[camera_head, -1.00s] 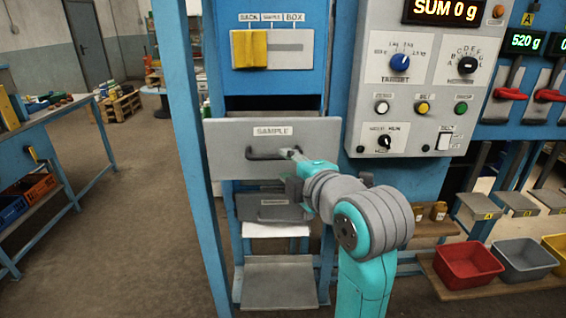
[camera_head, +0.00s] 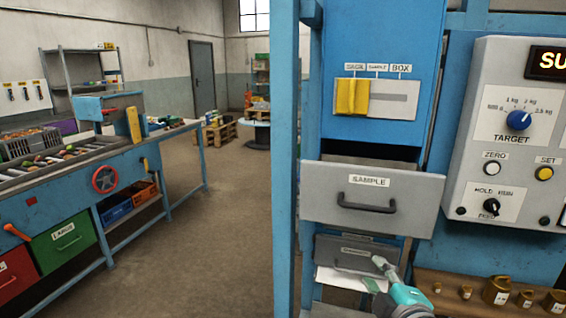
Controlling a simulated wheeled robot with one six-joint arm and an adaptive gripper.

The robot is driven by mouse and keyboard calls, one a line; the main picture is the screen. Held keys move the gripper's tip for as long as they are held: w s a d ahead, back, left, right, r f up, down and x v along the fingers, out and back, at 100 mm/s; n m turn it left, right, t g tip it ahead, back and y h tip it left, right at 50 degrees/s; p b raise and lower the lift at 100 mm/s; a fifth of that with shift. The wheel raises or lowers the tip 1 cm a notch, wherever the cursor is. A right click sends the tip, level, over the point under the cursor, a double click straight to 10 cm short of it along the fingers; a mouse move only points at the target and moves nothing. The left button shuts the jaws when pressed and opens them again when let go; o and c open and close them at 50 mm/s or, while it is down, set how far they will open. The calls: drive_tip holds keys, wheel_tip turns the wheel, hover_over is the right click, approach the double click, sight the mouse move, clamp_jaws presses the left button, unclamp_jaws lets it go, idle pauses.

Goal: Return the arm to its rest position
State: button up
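My arm reaches in from the bottom, right of centre, with a turquoise link and a slim grey end. My gripper (camera_head: 382,266) is at this end, in front of the lower grey panel's right side and below the SAMPLE drawer. Its fingers are too small and hidden to tell whether they are open or shut. The grey SAMPLE drawer (camera_head: 330,195) stands out from the blue frame, with a dark gap above it. Its black handle (camera_head: 367,207) is clear of my gripper.
A yellow slider (camera_head: 352,97) stands at the SACK end of its plate. A grey control box (camera_head: 510,95) is at right, above brass weights (camera_head: 496,290) on a wooden shelf. A blue post (camera_head: 286,150) stands left of the drawer. A workbench (camera_head: 75,190) is at left; open floor lies between.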

drive_tip(key=s+f+m, duration=0.8)
drive_tip(key=s+f, duration=0.8)
drive_tip(key=f, duration=0.5)
drive_tip(key=s+f+m, duration=0.1)
drive_tip(key=s+m, duration=0.2)
drive_tip(key=s, duration=1)
drive_tip(key=s+f+m+h, duration=0.1)
drive_tip(key=s+m, duration=0.2)
drive_tip(key=s, duration=1)
drive_tip(key=shift+s+f+m+g, duration=0.3)
drive_tip(key=shift+s+f+g, duration=0.05)
drive_tip(key=shift+f+g, duration=0.05)
